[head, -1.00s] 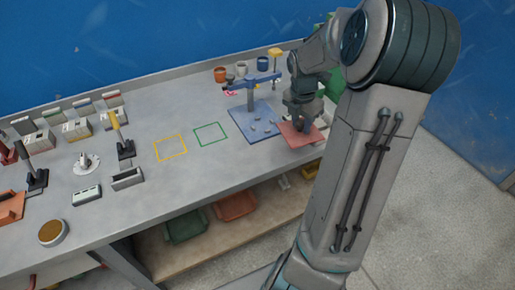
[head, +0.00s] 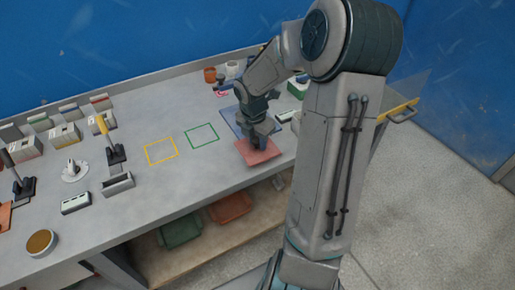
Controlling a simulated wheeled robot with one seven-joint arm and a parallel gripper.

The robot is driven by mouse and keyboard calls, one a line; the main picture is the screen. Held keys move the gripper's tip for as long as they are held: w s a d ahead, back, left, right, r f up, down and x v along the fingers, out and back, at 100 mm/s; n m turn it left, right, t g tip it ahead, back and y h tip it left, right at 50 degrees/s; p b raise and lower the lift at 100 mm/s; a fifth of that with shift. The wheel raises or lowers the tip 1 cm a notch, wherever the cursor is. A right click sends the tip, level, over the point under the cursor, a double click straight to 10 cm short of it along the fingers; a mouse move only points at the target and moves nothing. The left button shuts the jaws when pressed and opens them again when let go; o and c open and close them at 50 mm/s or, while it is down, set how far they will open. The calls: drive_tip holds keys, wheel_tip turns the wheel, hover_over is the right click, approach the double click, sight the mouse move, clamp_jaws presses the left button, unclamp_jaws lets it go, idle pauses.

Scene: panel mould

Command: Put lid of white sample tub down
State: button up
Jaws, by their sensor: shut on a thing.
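My gripper (head: 259,143) points down at the salmon-red square mat (head: 257,155) near the front edge of the bench. Its fingertips are low over the mat or touching it; I cannot tell which. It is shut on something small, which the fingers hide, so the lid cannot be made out. A round white tub with brown contents (head: 41,243) stands open at the front left of the bench. I cannot tell whether it is the white sample tub.
A blue board (head: 232,122) lies behind the mat, partly hidden by my arm. Yellow (head: 161,151) and green (head: 202,136) outlined squares are empty to the left. An orange cup (head: 210,75) stands at the back. Stands with upright handles (head: 115,153) are farther left.

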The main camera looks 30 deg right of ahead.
sight(258, 147)
drive_tip(key=shift+f, duration=1.85)
drive_tip(key=shift+f, duration=0.1)
drive_tip(key=o, duration=1)
drive_tip(key=shift+c, duration=0.2)
